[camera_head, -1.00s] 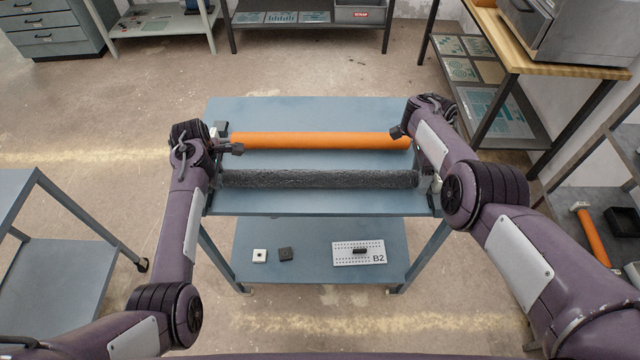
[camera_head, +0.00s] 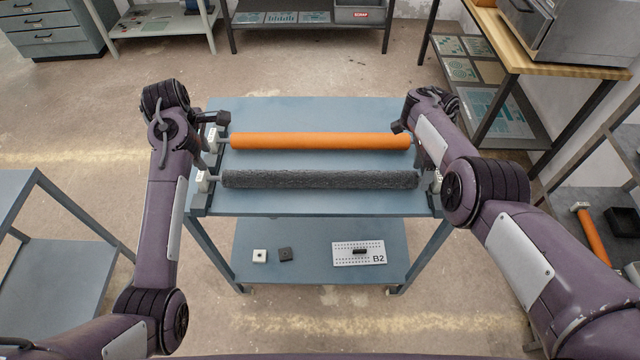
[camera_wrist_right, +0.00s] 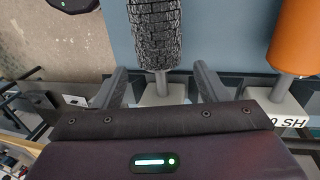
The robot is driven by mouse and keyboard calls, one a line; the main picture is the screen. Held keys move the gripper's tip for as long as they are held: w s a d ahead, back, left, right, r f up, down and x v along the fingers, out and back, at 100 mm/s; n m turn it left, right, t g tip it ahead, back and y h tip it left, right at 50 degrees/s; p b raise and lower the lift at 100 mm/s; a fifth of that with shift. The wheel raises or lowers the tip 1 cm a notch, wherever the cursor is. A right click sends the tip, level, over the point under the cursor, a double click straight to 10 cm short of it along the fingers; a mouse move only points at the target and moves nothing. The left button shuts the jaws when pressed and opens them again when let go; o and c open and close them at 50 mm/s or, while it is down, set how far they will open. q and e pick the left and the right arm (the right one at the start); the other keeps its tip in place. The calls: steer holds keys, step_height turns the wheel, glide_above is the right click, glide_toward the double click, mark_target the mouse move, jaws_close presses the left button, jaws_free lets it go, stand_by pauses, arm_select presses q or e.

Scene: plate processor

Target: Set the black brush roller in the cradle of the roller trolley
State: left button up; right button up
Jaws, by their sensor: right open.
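The black brush roller (camera_head: 320,180) lies level across the near side of the blue roller trolley (camera_head: 320,110), parallel to an orange roller (camera_head: 320,141) behind it. Its left end is at a pale cradle block (camera_head: 203,182). In the right wrist view, the brush roller (camera_wrist_right: 156,35) has its end shaft over a pale block (camera_wrist_right: 158,95), looking seated there. My right gripper (camera_wrist_right: 165,85) is open, one finger on each side of that shaft, with gaps. My left gripper (camera_head: 212,135) is by the trolley's left edge, off the brush roller; its fingers are hard to make out.
The trolley's lower shelf (camera_head: 310,275) holds small blocks and a plate marked B2 (camera_head: 358,253). A workbench (camera_head: 550,55) stands at the back right and a shelf with another orange roller (camera_head: 592,238) at the right. A blue table (camera_head: 70,260) is at the left.

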step_height(320, 180, up, 10)
steer(key=w, duration=0.2)
stand_by(0.6)
